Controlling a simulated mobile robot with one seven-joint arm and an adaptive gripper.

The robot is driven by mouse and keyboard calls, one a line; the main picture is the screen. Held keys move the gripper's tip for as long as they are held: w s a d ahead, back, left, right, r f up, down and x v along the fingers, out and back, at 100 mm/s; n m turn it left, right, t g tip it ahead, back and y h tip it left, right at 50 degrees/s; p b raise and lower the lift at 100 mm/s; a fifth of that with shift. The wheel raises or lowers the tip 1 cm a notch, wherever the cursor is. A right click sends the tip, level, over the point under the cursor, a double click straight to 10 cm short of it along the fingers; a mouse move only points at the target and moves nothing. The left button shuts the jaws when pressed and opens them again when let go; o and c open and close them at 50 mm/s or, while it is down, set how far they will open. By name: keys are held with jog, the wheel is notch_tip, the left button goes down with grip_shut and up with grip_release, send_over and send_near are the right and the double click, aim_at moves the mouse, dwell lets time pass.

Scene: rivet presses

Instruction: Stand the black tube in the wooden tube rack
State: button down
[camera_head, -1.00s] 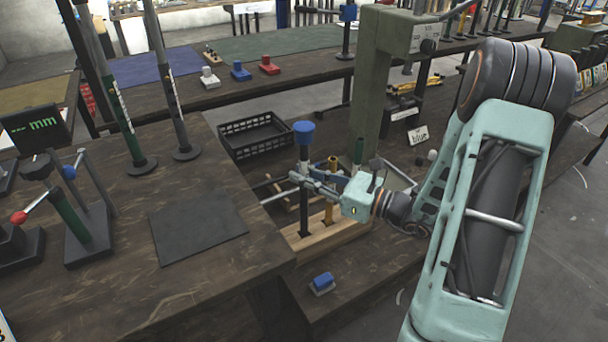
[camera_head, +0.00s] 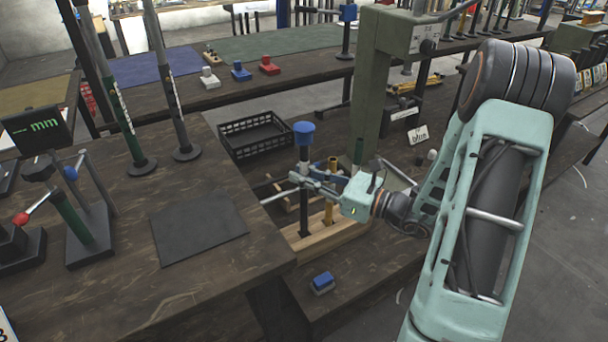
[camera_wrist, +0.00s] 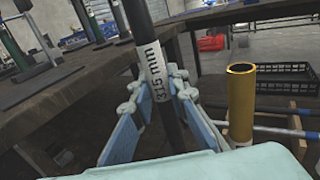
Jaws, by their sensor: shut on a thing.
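My gripper (camera_head: 304,179) is shut on the black tube (camera_head: 304,210), which has a blue cap (camera_head: 304,132) on top. The tube is upright, with its lower end at the wooden tube rack (camera_head: 345,241); I cannot tell how far it goes into the rack. In the wrist view the black tube (camera_wrist: 166,82) passes between the fingers (camera_wrist: 155,100) and carries a white label reading "315 mm". A gold tube (camera_head: 328,210) stands in the rack just to its right; it also shows in the wrist view (camera_wrist: 241,105).
A dark worktable (camera_head: 130,280) with a black mat (camera_head: 198,226) lies left of the rack. A black crate (camera_head: 254,135) is behind it. A small blue-topped block (camera_head: 321,284) sits in front. A green-grey press column (camera_head: 367,90) rises behind my gripper.

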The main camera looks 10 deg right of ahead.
jog(key=shift+f+b, duration=3)
jog(key=shift+f, duration=1.35)
jog(key=c, duration=1.8)
grip_release()
send_near(304, 202)
jog(key=shift+s+d+f, duration=0.15)
jog(key=shift+d+f, duration=0.35)
jog(key=shift+d, duration=0.4)
